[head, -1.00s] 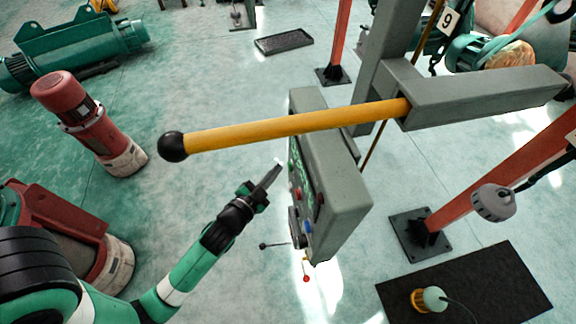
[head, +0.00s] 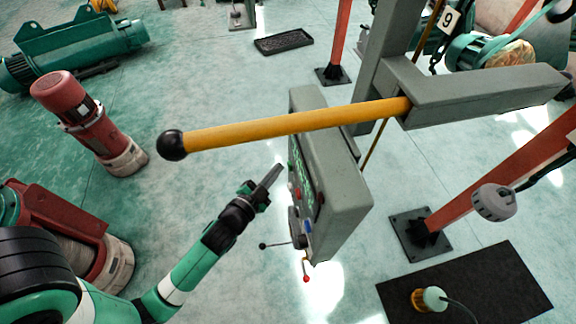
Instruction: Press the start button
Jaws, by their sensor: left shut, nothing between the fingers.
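A grey control box (head: 342,190) hangs in the middle of the head view, its panel facing left and seen at a steep angle. Small red and blue buttons (head: 308,227) and green markings show along the panel edge. Which button is the start button I cannot tell. My left gripper (head: 274,172) is shut and empty. Its tips point up and right, just left of the panel, and seem a little apart from it. My right gripper is not in view.
A yellow bar (head: 300,122) with a black ball end crosses in front of the box top, joined to a grey beam (head: 490,92). Two small levers, one with a red tip (head: 306,278), stick out below the box. Orange posts (head: 500,170) stand at right.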

